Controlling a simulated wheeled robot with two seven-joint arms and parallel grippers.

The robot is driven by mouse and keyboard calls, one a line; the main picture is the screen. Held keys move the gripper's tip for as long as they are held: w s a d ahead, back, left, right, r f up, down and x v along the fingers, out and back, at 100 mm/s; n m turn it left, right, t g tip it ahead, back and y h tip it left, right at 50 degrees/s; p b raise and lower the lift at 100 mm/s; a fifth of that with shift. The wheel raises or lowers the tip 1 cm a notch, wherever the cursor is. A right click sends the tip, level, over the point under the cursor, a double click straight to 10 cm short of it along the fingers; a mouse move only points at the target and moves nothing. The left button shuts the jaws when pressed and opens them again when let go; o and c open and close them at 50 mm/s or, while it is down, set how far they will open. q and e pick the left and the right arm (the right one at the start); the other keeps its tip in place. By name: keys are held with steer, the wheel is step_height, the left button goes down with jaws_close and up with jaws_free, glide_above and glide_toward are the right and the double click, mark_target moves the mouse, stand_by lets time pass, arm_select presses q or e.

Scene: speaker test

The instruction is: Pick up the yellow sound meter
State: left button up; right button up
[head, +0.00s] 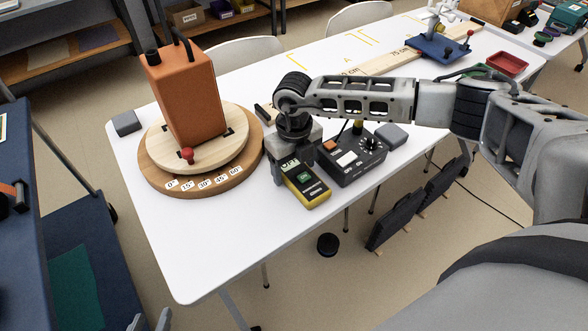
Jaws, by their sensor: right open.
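The yellow sound meter (308,190), with a dark face, a green button and a lit display, lies on the white table (225,250) near its front edge. My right gripper (291,168) is open, pointing down at the upper end of the meter. One finger shows beside the meter's left side; the other is hard to make out. I cannot tell whether they touch the meter. The gripper hides the meter's top end. My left gripper (150,322) shows only as two grey fingertips at the bottom edge, apart, with nothing visible between them, away from the table.
A dark control box (352,160) with a knob stands close right of the meter. An orange speaker (187,95) stands on a round wooden turntable (160,180) with angle labels, to the left. A grey block (391,136) lies behind right. The table's front left is clear.

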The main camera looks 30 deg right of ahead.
steer(key=c, duration=0.9)
steer(key=shift+r, duration=0.1)
